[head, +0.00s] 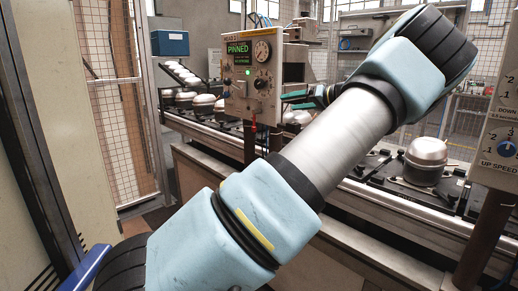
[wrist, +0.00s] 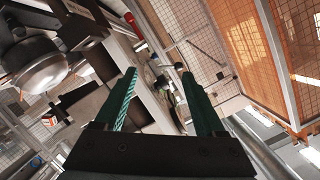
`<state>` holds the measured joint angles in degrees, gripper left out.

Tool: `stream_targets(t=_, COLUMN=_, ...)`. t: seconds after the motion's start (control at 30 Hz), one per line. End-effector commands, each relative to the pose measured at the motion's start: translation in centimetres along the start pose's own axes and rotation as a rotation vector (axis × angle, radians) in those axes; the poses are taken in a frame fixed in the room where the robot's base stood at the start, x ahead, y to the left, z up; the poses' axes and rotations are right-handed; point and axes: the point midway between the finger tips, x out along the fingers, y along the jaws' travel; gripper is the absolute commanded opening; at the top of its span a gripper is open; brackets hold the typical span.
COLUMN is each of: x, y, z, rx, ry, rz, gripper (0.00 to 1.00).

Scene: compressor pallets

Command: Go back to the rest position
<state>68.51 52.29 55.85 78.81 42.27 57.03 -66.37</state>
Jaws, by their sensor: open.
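My gripper (wrist: 160,76) is open in the wrist view. Its two green fingers stand apart with nothing between them. The wrist view is steeply tilted, and a silver compressor (wrist: 45,65) shows at its upper left, apart from the fingers. A silver domed compressor (head: 425,158) sits on a dark pallet (head: 408,185) on the line right of my arm.
A control box (head: 250,75) with a green screen reading "PINNED" stands behind my arm. Another panel (head: 499,140) with dials is at the right edge. More compressors (head: 203,103) sit on the conveyor at left. A mesh fence (head: 108,40) and a pale cabinet (head: 85,130) bound the left side.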

Motion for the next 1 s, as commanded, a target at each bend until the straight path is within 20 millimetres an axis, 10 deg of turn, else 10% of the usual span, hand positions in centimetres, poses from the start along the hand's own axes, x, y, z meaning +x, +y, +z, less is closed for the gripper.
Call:
stream_targets(t=0.23, x=7.5, y=-2.4, z=8.6, rx=0.094, ry=-0.285, rz=0.089, gripper=0.72)
stream_targets(t=0.4, x=11.1, y=-5.4, z=19.8, rx=0.169, ry=-0.595, rz=0.289, gripper=0.72)
stream_targets(t=0.7, x=4.8, y=-11.1, z=33.8, rx=0.187, ry=-0.856, rz=0.752, gripper=0.72)
stream_targets(t=1.0, x=-1.7, y=-15.3, z=39.8, rx=0.187, ry=-0.816, rz=0.963, gripper=0.72)
